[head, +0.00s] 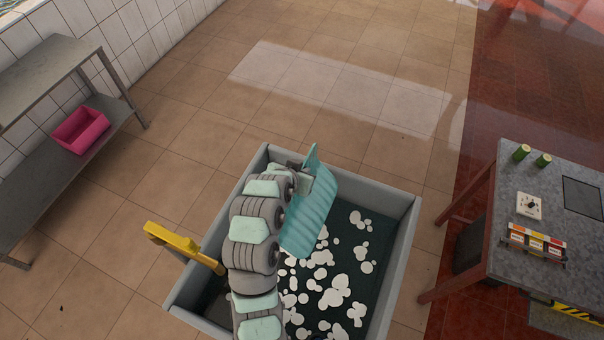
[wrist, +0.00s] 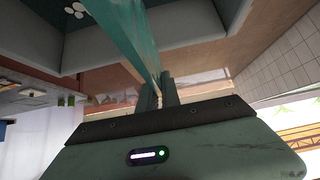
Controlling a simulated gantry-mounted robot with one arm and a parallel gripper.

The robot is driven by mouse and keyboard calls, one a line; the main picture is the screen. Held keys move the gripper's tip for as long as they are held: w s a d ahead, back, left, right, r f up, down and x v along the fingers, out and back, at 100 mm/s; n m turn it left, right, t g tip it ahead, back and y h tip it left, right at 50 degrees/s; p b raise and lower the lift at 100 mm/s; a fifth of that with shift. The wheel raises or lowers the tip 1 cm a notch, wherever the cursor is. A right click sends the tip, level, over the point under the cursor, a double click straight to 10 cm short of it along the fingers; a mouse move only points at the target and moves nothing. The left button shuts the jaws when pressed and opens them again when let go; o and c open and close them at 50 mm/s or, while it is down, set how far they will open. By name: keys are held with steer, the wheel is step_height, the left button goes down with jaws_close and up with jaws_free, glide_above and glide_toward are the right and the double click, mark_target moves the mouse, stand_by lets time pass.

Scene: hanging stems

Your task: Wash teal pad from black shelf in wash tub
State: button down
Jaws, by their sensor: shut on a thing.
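The teal pad (head: 310,212) is a ribbed, curved sheet held over the wash tub. My gripper (head: 307,172) is shut on its upper edge, and the pad slopes down from it across the tub's upper part. In the wrist view the pad (wrist: 130,35) runs from the gripper fingers (wrist: 156,92) toward the top. The grey wash tub (head: 405,235) holds dark water with white foam patches (head: 335,290). My arm covers the tub's left part. Whether the pad's lower edge touches the water I cannot tell. No black shelf can be made out.
A yellow handle-like bar (head: 180,245) sticks out over the tub's left side. A grey metal shelf (head: 60,75) with a pink bin (head: 80,130) stands at the left. A grey-topped table (head: 560,205) with green cans and small items stands at the right. The tiled floor behind the tub is clear.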

step_height(320, 180, up, 12)
steer(key=p, duration=0.4)
steer(key=shift+d, duration=0.1)
stand_by(1.1)
